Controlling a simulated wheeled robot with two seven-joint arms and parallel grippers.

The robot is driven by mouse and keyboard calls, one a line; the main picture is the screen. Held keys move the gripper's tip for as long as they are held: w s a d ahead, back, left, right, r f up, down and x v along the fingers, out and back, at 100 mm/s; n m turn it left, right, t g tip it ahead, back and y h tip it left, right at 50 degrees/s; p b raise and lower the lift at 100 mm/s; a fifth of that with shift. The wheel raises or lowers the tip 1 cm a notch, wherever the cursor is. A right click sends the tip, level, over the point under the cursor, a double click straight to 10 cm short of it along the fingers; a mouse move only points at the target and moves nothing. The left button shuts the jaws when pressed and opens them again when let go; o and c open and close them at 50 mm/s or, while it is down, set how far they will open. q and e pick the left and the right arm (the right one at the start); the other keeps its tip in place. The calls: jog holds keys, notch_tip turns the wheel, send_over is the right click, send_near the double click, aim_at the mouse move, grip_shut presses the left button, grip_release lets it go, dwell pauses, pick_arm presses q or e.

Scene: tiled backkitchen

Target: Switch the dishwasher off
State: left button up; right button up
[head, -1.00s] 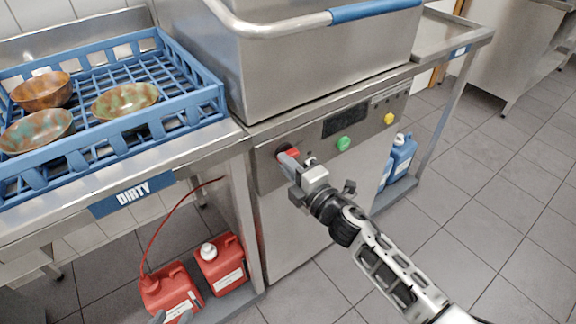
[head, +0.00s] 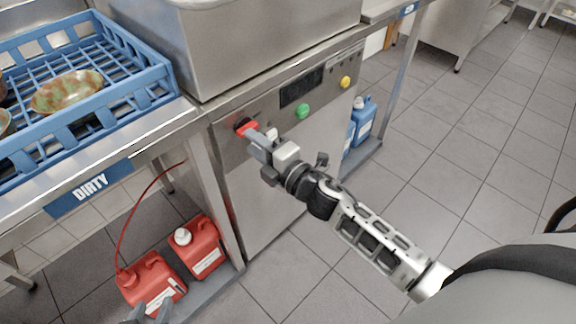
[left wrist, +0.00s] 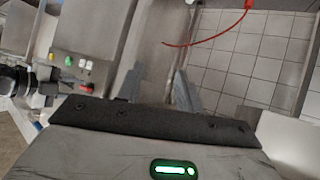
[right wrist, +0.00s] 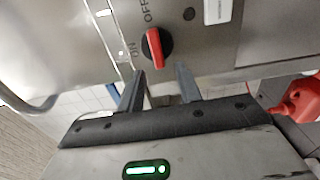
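The dishwasher's red rotary switch (head: 247,127) sits at the left end of its steel control panel (head: 228,142). In the right wrist view the red switch (right wrist: 155,47) stands on a black round base, with ON and OFF lettering to its left and above left. My right gripper (head: 258,143) is in front of the switch. Its fingers (right wrist: 160,88) are apart and empty; the left fingertip is close to the switch's lower end, and I cannot tell whether they touch. My left gripper (head: 150,312) is low at the bottom edge; its fingers (left wrist: 156,87) are apart and empty.
Green (head: 303,111) and yellow (head: 346,82) buttons and a dark display (head: 301,88) lie right of the switch. A blue rack (head: 160,83) stands on the table at left. Red canisters (head: 204,247) and a blue canister (head: 362,122) stand below. The floor at right is clear.

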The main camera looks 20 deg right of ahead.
pick_arm(q)
jog(key=shift+w+d+f+b, duration=0.1)
jog(key=shift+d+b, duration=0.05)
jog(key=shift+b, duration=0.6)
pick_arm(e)
jog(key=v, duration=1.3)
jog(key=shift+s, duration=0.15)
pick_arm(q)
jog(key=shift+p, duration=0.5)
pick_arm(e)
jog(key=s+a+f+m+g+h, duration=0.1)
jog(key=s+a+f+m+g, duration=0.2)
jog(key=m, duration=0.7)
jog(key=s+a+f+m+g+h, duration=0.1)
jog(key=s+a+f+m+g, duration=0.2)
jog(key=m, duration=0.7)
notch_tip(320, 180, down, 3)
jog(key=shift+s+h, duration=0.4)
jog(key=shift+s, duration=0.8)
jog(key=shift+d, duration=0.1)
